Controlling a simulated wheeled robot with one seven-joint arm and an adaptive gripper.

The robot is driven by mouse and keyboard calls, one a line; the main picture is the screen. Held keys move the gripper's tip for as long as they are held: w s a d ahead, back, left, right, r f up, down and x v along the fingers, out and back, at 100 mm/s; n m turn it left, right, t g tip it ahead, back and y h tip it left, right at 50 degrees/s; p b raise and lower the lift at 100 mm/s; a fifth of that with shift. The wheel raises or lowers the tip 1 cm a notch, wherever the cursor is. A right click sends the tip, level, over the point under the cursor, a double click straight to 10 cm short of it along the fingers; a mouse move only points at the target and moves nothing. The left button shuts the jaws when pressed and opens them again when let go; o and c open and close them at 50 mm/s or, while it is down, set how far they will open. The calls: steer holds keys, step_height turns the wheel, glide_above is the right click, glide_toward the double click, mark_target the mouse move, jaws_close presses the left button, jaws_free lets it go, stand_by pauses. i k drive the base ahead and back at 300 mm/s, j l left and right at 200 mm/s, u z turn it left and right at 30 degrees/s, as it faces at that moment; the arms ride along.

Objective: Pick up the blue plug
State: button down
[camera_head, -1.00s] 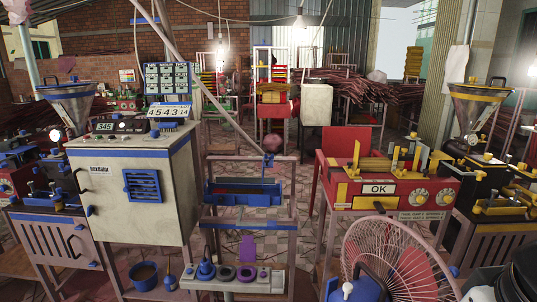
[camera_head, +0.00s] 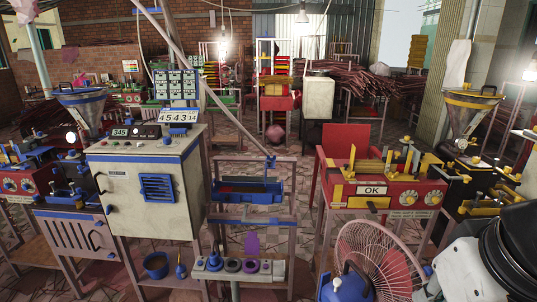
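A blue plug (camera_head: 214,261), a small dark-blue cone shape with a knob top, stands upright at the left of a low pale shelf (camera_head: 225,277). The shelf is on the front of a metal stand in the lower middle of the view. Dark and purple rings (camera_head: 250,266) sit to the right of the plug. A black and white part of my arm shows at the lower right, well away from the plug. My gripper is out of the view, so its fingers are hidden.
A white cabinet machine (camera_head: 148,190) stands left of the shelf. A red machine with an OK label (camera_head: 375,191) stands to the right. A fan (camera_head: 375,258) stands at the front right. A dark pot (camera_head: 157,265) sits low on the left.

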mark_target(214, 261)
steer(key=u, duration=0.75)
steer(key=i+u, duration=0.15)
steer(key=u, duration=0.3)
steer(key=i+u, duration=0.15)
steer(key=u, duration=0.25)
steer(key=i+u, duration=0.15)
steer(key=u, duration=0.3)
steer(key=i+j+u, duration=0.15)
steer(key=i+u, duration=0.2)
steer(key=i, duration=0.2)
steer(key=i+z, duration=0.25)
steer(key=z, duration=0.25)
steer(key=i+j+z, duration=0.1)
steer(key=z, duration=0.35)
steer(key=i, duration=0.1)
